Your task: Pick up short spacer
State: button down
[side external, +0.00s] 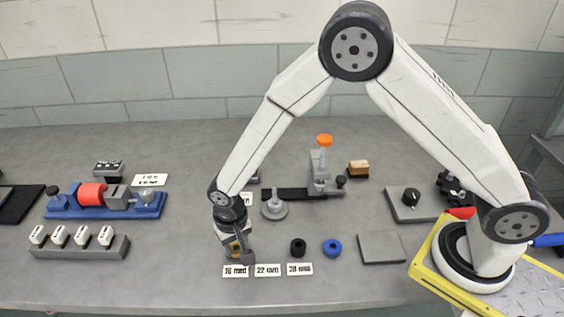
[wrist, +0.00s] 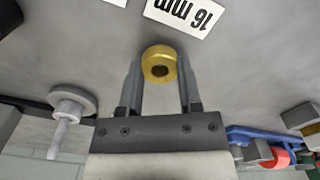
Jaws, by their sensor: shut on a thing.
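The short spacer, a brass-coloured ring (wrist: 158,52), sits between the fingertips of my gripper (wrist: 159,68) in the wrist view. Both fingers touch its sides, and its round hole faces the camera. In the side external view my gripper (side external: 241,254) points down just behind the "16 mm" label (side external: 236,271), and a little of the brass spacer (side external: 234,246) shows beside the finger. The rest is hidden by the gripper. I cannot tell whether the spacer touches the table.
A black spacer (side external: 298,247) and a blue spacer (side external: 332,247) stand to the right, behind the "22 mm" (side external: 268,270) and "28 mm" (side external: 299,269) labels. A grey spindle on a round base (side external: 274,208) is close behind. A grey square plate (side external: 382,248) lies farther right.

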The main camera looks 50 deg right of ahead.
jog(key=shift+r, duration=0.45)
jog(key=s+d+r, duration=0.5)
jog(key=s+r, duration=0.6)
jog(key=s, duration=0.2)
jog(key=shift+r, duration=0.15)
dwell(0.4)
jog(key=w+d, duration=0.3)
jog(key=w, duration=0.2)
jog(key=w+d, duration=0.4)
jog(key=w, duration=0.1)
jog(key=w+d, duration=0.3)
jog(key=w, duration=0.2)
jog(key=shift+w+d+r, duration=0.15)
jog(key=shift+w+r, duration=0.1)
jog(key=shift+r, duration=0.05)
